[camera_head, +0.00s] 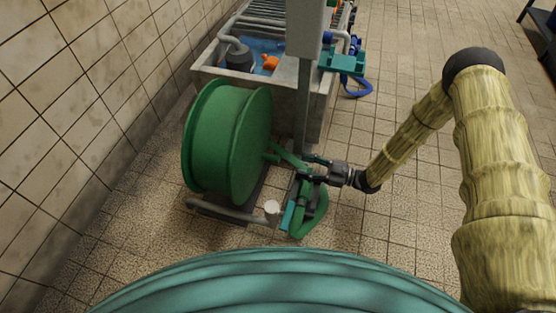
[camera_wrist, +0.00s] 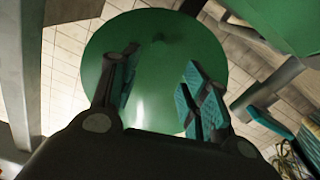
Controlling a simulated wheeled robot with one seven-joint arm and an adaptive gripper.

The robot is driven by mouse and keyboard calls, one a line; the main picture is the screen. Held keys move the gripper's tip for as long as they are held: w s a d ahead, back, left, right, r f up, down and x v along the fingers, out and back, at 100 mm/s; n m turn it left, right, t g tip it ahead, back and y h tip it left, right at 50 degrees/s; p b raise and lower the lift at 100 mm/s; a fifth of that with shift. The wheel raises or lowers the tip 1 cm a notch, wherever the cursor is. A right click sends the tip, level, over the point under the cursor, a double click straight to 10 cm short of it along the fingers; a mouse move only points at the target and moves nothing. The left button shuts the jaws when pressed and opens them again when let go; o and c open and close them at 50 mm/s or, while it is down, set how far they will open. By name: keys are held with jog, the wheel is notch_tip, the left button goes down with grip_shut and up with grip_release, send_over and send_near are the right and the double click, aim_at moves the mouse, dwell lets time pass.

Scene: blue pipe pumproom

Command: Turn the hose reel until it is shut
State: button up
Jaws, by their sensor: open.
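The hose reel (camera_head: 228,140) is a large green drum standing on a low frame beside the tiled wall in the head view. Its round green side fills the middle of the wrist view (camera_wrist: 155,65). My gripper (camera_head: 300,200) is at the right of the drum, by green crank-like parts (camera_head: 290,157) and a green loop (camera_head: 312,212). In the wrist view my gripper (camera_wrist: 160,90) has its two teal-padded fingers apart, with the drum's side seen between them. No part is clearly held. Contact with the crank-like parts cannot be told.
A concrete trough (camera_head: 285,90) with blue water, an orange object and a grey pump stands behind the reel. A grey post (camera_head: 304,100) rises close behind my gripper. A tiled wall (camera_head: 80,95) is at the left. Open tiled floor (camera_head: 410,225) lies at the right.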

aim_at(278, 159)
jog(key=shift+w+f, duration=0.15)
jog(key=shift+f, duration=0.25)
jog(key=shift+w+a+b, duration=0.2)
jog(key=shift+a+b, duration=0.1)
jog(key=shift+b, duration=0.05)
jog(key=shift+b+x, duration=2.05)
jog(key=shift+x, duration=2.95)
grip_shut()
